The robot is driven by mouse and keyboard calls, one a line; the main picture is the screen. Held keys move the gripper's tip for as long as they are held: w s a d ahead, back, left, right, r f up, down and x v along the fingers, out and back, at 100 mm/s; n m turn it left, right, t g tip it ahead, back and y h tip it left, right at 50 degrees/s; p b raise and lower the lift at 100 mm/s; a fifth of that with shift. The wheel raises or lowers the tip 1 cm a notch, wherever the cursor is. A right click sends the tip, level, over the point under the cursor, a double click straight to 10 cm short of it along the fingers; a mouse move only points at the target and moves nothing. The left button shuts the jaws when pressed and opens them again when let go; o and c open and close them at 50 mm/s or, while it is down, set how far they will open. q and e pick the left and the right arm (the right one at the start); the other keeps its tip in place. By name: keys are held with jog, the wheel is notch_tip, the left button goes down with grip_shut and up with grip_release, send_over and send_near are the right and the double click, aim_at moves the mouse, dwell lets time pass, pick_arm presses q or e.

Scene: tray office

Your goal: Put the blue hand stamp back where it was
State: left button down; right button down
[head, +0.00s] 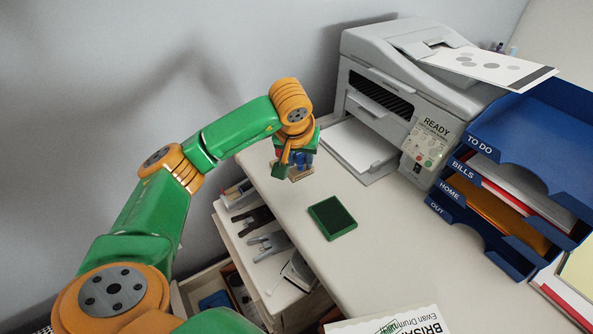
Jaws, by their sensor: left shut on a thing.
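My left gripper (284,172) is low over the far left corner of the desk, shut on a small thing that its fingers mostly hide. Blue parts (302,160) show right beside the fingers. They look like the blue hand stamp, but I cannot tell held from standing there. A low tan holder (300,174) shows under and beside the fingers, with a bit of red at its left. I cannot tell whether the held thing touches it. A dark green ink pad (332,217) lies on the desk nearer to me. My right gripper is not in view.
A grey printer (420,100) and a blue tray stack (510,170) stand on the right. An open drawer (262,240) with office tools is below the desk's left edge. A printed sheet (390,325) lies in front.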

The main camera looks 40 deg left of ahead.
aim_at(293, 172)
pick_arm(q)
jog(key=f, duration=0.1)
jog(key=w+a+f, duration=0.1)
jog(key=f, duration=0.1)
jog(key=w+a+f, duration=0.1)
jog(key=shift+w+a+f, duration=0.15)
jog(key=shift+w+a, duration=0.05)
jog(key=shift+a, duration=0.05)
notch_tip(293, 172, down, 3)
jog(key=shift+r, duration=0.15)
jog(key=shift+f, duration=0.35)
jog(key=c, duration=0.5)
grip_release()
jog(key=shift+c, duration=0.2)
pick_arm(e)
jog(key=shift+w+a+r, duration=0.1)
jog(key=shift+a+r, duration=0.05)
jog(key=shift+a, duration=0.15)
pick_arm(q)
jog(key=shift+r+p, duration=0.3)
jog(key=shift+r, duration=0.25)
jog(key=v, duration=1.1)
jog(key=shift+s+r, duration=0.15)
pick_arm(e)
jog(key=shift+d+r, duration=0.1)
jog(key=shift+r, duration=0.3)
